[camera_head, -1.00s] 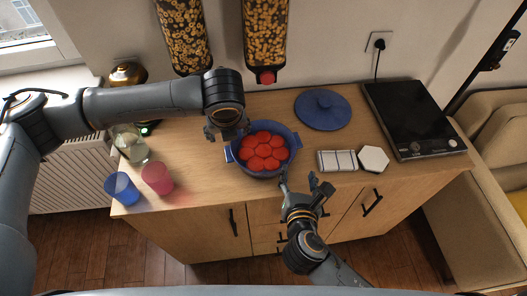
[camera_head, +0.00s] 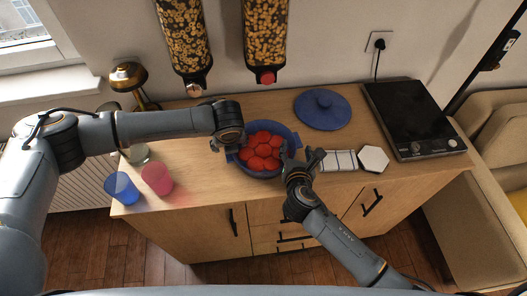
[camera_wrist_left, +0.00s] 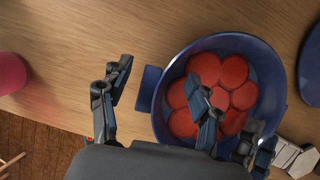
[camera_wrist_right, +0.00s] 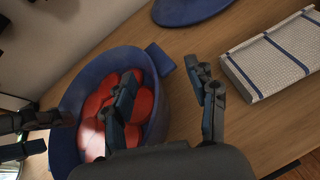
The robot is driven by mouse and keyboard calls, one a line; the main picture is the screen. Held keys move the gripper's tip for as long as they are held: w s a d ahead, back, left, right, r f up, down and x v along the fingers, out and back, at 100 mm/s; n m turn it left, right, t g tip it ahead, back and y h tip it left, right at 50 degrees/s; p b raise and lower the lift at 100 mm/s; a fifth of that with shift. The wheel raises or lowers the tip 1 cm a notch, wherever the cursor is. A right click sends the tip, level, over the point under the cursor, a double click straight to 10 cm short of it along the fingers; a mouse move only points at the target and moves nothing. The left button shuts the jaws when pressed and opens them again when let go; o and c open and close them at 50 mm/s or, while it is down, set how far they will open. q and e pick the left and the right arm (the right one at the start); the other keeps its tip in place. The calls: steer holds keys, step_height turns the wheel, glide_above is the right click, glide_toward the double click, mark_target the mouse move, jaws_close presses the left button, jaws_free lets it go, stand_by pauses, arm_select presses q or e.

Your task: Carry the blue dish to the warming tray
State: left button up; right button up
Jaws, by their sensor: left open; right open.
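The blue dish (camera_head: 270,124) stands on the wooden counter with several red round pieces (camera_head: 262,150) inside. The warming tray (camera_head: 415,115) appears to be the black flat appliance at the counter's right end. My left gripper (camera_head: 222,143) is open at the dish's left side; in the left wrist view the dish's left handle (camera_wrist_left: 150,88) shows between its fingers. My right gripper (camera_head: 303,158) is open at the dish's right side; in the right wrist view the other handle (camera_wrist_right: 161,58) shows between its fingers. Whether any finger touches the dish is unclear.
A blue lid (camera_head: 322,112) lies behind and right of the dish. A striped folded cloth (camera_head: 340,160) and a white hexagonal tile (camera_head: 374,159) lie between dish and tray. Blue (camera_head: 122,188) and red (camera_head: 157,178) cups stand left. Two dispensers hang above.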

arm_select(q)
steer(key=shift+w+f, duration=0.3)
steer(key=shift+f, duration=0.35)
arm_select(e)
steer(key=shift+w+f, duration=0.25)
steer(key=shift+w, duration=0.4)
arm_select(q)
steer(key=shift+c, duration=0.4)
arm_select(e)
steer(key=shift+c, duration=0.4)
arm_select(q)
steer(key=c, duration=1.1)
arm_select(e)
steer(key=c, duration=1.1)
arm_select(q)
jaws_close()
arm_select(e)
jaws_close()
steer(key=shift+r, duration=0.1)
